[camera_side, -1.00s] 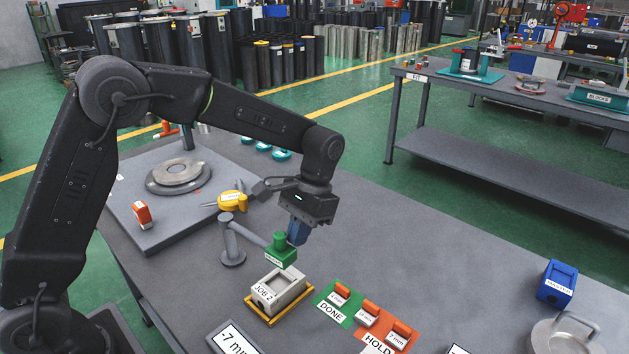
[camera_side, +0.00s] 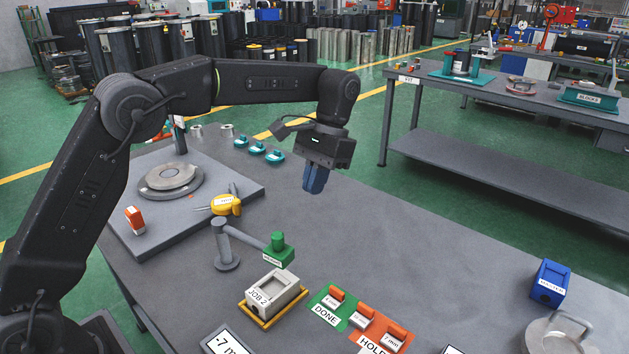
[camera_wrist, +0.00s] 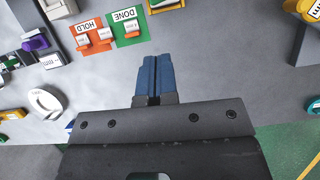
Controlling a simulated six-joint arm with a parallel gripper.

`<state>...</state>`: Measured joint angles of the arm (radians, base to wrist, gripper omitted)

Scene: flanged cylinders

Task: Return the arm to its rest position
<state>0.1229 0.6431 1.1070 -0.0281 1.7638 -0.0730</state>
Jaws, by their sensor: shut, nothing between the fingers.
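My gripper (camera_side: 316,180) hangs above the grey bench (camera_side: 400,255), with its blue fingers pointing down and well clear of everything on the bench. In the wrist view the blue fingers (camera_wrist: 154,75) are together, with nothing between them. Below and in front of the gripper in the side view, a green block (camera_side: 279,252) sits on the end of a grey swing arm (camera_side: 245,238). A grey box labelled JOB 2 (camera_side: 272,296) sits on a yellow frame near it.
Green DONE (camera_side: 326,314) and orange HOLD (camera_side: 374,344) cards carry small tagged pieces. A yellow tool (camera_side: 226,204), an orange block (camera_side: 135,220) and a round flange (camera_side: 170,181) are at left. A blue box (camera_side: 551,284) is at right. The bench's centre-right is clear.

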